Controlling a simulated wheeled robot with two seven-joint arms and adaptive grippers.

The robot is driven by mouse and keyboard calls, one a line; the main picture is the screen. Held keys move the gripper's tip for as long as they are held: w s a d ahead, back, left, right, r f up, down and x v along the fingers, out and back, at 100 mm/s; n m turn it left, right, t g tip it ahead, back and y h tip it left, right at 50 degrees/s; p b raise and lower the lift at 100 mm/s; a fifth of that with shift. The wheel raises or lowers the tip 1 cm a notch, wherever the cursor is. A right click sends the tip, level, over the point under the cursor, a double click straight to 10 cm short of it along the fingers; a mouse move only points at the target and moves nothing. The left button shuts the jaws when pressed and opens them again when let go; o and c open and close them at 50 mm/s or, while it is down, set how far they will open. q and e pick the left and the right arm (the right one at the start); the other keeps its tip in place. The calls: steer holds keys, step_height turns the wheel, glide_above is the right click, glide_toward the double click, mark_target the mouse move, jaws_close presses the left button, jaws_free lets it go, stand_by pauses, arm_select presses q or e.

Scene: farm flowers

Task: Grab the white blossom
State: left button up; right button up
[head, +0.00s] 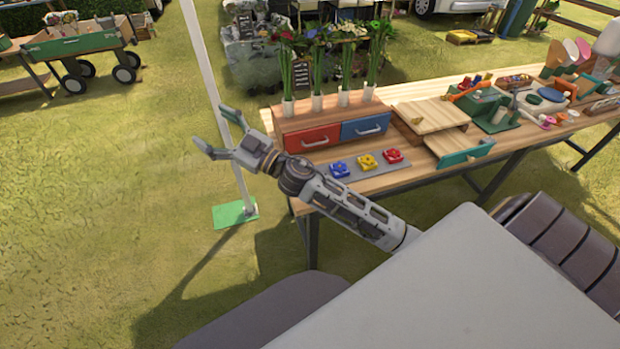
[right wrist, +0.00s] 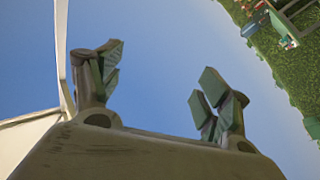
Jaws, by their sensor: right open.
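Several bunches of green stems (head: 302,75) stand upright in white holders on top of a wooden drawer box. Their flower heads are small and dark-to-bright at this distance, with blue, red and pale spots. I cannot tell for certain which blossom is white. My right gripper (head: 211,127) is open and empty, held in the air to the left of the box and apart from the flowers. Its two spread fingers also show in the right wrist view (right wrist: 160,68), with nothing between them. My left gripper is not in view.
The wooden table (head: 395,181) holds a red drawer (head: 312,139), a blue drawer (head: 366,125), and blue, yellow and red pieces on a grey strip (head: 352,174). A white pole (head: 212,90) rises close behind my right gripper.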

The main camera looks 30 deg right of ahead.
steer(key=s+a+f+n+g+y, duration=0.2)
steer(key=s+a+n+g+y, duration=0.2)
steer(key=a+n+g+y, duration=0.4)
steer(key=d+f+n+g+h, duration=0.3)
steer(key=d+f+g+h, duration=0.3)
steer(key=f+g+h, duration=0.2)
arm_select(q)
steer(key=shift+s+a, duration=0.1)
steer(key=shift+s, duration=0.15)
arm_select(e)
steer(key=d+f+m+g+h, duration=0.2)
steer(key=d+m+h, duration=0.4)
steer(key=d, duration=1.9)
steer(key=h, duration=0.5)
steer(key=shift+w+d+f+h, duration=0.2)
steer(key=shift+d+f+h, duration=0.1)
steer(key=shift+d+h, duration=0.1)
steer(key=shift+a, duration=0.1)
